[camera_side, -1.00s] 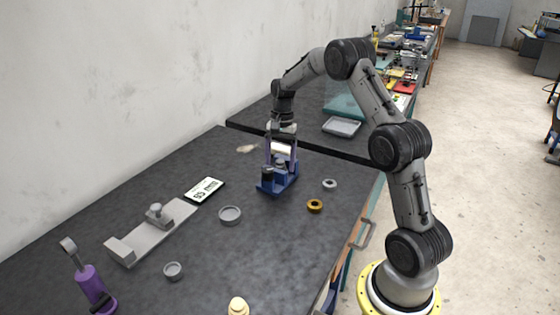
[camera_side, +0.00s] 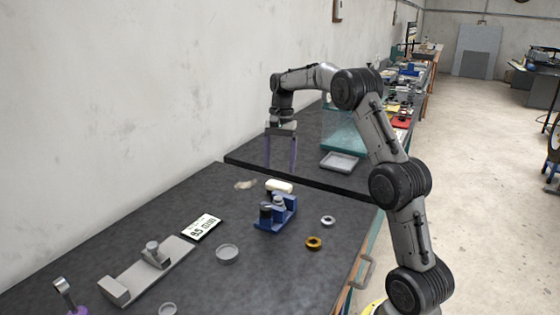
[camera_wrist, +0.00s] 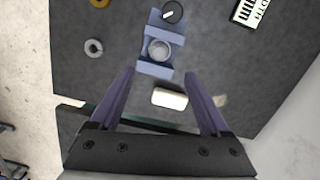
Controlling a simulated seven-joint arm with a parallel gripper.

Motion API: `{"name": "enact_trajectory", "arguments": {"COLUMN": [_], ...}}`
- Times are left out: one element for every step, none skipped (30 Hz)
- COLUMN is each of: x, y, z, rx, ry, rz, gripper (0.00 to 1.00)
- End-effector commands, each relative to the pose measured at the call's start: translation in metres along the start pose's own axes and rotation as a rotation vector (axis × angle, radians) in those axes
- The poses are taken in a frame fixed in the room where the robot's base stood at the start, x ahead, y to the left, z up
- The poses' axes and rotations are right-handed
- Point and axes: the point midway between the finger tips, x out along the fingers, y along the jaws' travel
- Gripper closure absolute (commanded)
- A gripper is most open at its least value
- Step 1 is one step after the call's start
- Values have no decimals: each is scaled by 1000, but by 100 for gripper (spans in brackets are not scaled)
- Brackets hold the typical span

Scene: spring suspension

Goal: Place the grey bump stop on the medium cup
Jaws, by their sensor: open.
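My gripper (camera_side: 280,166) is open and empty, raised with its fingers pointing down, above and behind the blue fixture (camera_side: 272,226). The wrist view shows its two purple fingers spread (camera_wrist: 160,73). A round grey piece (camera_wrist: 159,49) sits on the blue fixture; whether it is the bump stop or a cup is unclear. A shallow grey cup (camera_side: 227,255) stands on the table left of the fixture. A smaller-looking cup (camera_side: 168,309) is at the bottom edge. I cannot tell for certain which is the medium cup.
A pale rounded block (camera_side: 279,186) lies behind the fixture. A grey ring (camera_side: 327,221) and a gold ring (camera_side: 313,243) lie to its right. A grey bracket (camera_side: 150,270) and a display (camera_side: 202,227) are at left. A grey tray (camera_side: 339,161) is on the far bench.

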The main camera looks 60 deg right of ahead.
Motion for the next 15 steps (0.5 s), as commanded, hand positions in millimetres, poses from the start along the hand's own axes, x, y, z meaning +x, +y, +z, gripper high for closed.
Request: {"name": "enact_trajectory", "arguments": {"x": [-3, -5, -9, -13, -17, -24, -29, -35, -42, -48, -53, -58, -62, -65, -68], "y": [0, 0, 0, 0, 1, 2, 3, 5, 8, 12, 16, 23, 28, 34, 42], "z": [0, 2, 6, 11, 18, 29, 39, 50, 67, 81, 94, 112, 125, 138, 154], "rx": [-2, -6, -18, -33, -52, -88, -119, -157, -211, -257, -302, -365, -411, -457, -518], "ry": [1, 3, 7, 13, 19, 31, 43, 56, 75, 91, 107, 128, 144, 160, 181], "rz": [-1, -2, -4, -8, -12, -19, -26, -34, -44, -53, -62, -72, -81, -89, -101], "gripper": [20, 20, 20, 20, 20, 20, 20, 20, 20, 20, 20, 20, 20, 20, 20]}}
